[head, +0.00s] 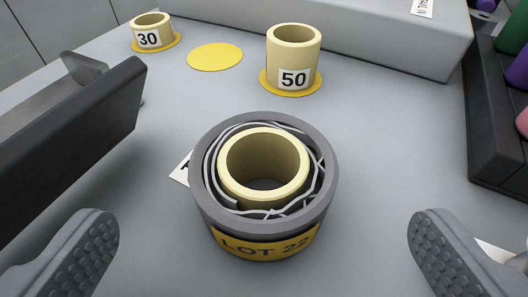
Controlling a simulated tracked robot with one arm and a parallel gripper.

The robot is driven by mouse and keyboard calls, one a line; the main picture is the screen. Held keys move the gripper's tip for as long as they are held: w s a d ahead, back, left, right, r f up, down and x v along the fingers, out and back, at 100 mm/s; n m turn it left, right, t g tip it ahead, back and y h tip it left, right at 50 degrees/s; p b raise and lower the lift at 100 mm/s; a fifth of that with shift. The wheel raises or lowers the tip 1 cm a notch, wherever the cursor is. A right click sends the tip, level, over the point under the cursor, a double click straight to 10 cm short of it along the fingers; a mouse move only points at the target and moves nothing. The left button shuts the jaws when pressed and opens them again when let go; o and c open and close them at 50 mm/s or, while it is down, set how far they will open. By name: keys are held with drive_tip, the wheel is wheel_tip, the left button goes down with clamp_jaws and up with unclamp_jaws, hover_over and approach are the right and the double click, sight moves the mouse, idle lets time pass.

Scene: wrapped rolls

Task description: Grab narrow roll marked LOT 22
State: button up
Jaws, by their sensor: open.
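The roll marked LOT 22 (264,246) stands upright in the middle of the head view. It is dark grey with a yellow label on its front, and a cream tube core (236,192) shows inside its open top, with pale crinkled strands around it. My gripper (264,262) is open and empty. Its two ridged grey fingers show at the lower left and lower right, wide apart on either side of the roll and not touching it.
Cream tubes marked 50 (294,50) and 30 (151,24) stand on yellow discs behind; another yellow disc (215,57) is bare. A dark panel (70,140) rises at left. A black rack (500,150) with coloured items stands at right. A grey block (350,30) lies behind.

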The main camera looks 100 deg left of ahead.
sight(266, 148)
drive_tip(key=shift+f+p+x, duration=0.15)
drive_tip(key=shift+p+x, duration=0.65)
drive_tip(key=shift+x, duration=0.55)
drive_tip(key=shift+f+p+x, duration=0.1)
drive_tip(key=shift+p+x, duration=0.65)
drive_tip(key=shift+x, duration=0.65)
drive_tip(key=shift+d, duration=0.1)
drive_tip(key=c, duration=1.2)
